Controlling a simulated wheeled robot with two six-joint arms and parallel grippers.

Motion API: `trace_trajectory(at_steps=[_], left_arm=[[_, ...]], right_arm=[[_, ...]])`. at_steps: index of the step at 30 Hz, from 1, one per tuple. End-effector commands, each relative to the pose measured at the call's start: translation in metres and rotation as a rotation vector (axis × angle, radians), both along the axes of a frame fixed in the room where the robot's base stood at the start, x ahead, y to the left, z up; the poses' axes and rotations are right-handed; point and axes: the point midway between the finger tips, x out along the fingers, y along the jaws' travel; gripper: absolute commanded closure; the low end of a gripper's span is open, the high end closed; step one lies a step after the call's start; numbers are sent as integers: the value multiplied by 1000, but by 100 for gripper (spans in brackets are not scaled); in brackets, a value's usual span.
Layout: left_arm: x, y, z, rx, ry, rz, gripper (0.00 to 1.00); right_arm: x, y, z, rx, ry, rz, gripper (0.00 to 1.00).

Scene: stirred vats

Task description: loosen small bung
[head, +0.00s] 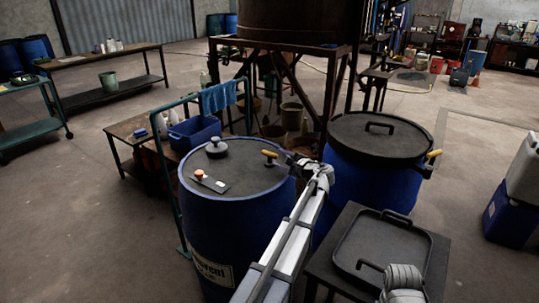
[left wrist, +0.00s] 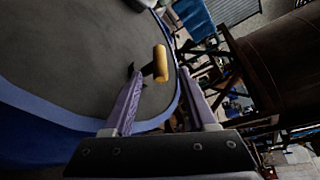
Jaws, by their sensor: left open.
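A blue drum (head: 232,235) with a dark lid stands in the middle of the head view. A small fitting with a yellow handle (head: 269,154), which looks like the small bung, sits near the lid's right edge. The same yellow handle (left wrist: 160,64) shows in the left wrist view, on a dark stem. My left gripper (head: 299,164) is open beside it, on its right in the head view. In the left wrist view, the fingers (left wrist: 160,76) lie either side of the handle's line; I cannot tell whether they touch it.
A larger black bung (head: 216,147) and an orange knob (head: 199,174) on a plate sit elsewhere on the lid. A second drum with a black lid (head: 380,138) stands close on the right. A dark stand (head: 307,83) carrying a vat rises behind.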

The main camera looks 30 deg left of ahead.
Motion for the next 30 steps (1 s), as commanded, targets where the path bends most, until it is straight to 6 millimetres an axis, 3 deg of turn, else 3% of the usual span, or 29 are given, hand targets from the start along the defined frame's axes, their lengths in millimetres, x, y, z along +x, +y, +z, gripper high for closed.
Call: trace_trajectory(at_steps=[15,24,30], left_arm=[[28,61,-15,1,0,1,43],[28,65,-15,1,0,-1,43],[28,65,-15,1,0,-1,66]], right_arm=[[0,0,-16,0,0,0,50],[0,0,-15,0,0,0,50],[0,0,-15,0,0,0,50]])
